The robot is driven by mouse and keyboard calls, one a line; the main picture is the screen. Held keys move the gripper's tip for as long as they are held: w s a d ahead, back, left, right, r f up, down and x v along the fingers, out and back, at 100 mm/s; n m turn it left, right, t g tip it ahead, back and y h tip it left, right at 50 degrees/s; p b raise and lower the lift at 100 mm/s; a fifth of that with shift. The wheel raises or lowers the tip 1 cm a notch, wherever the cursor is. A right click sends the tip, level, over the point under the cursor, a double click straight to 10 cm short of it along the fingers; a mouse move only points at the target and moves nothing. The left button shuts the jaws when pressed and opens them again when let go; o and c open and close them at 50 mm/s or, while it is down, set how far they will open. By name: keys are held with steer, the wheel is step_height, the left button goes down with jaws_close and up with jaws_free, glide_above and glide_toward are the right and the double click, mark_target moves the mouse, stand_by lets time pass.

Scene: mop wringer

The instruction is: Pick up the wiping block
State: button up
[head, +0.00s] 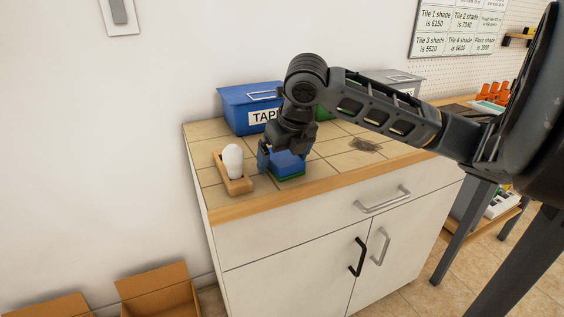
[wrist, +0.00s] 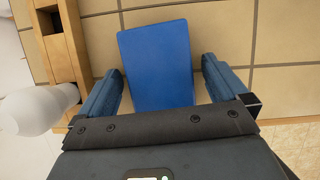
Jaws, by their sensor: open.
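The wiping block is blue with a green underside (head: 288,166) and lies on the tiled counter near its front edge. In the wrist view the blue block (wrist: 157,62) lies between and beyond my two finger pads. My gripper (head: 281,160) is over the block in the head view, with a finger on the block's left side. In the wrist view my gripper (wrist: 160,88) is open, with a gap showing on each side of the block's near part. The block's near end is hidden by the gripper body.
A wooden holder (head: 235,184) with a white bulb (head: 233,160) stands close to the left of my gripper. A blue bin marked TAP (head: 238,112) and a green bin (head: 324,113) stand behind. A dark smudge (head: 364,145) marks the tiles to the right. The counter's wooden edge (head: 330,182) is in front.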

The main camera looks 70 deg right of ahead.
steer(key=shift+f, duration=0.1)
stand_by(0.4)
steer(key=c, duration=1)
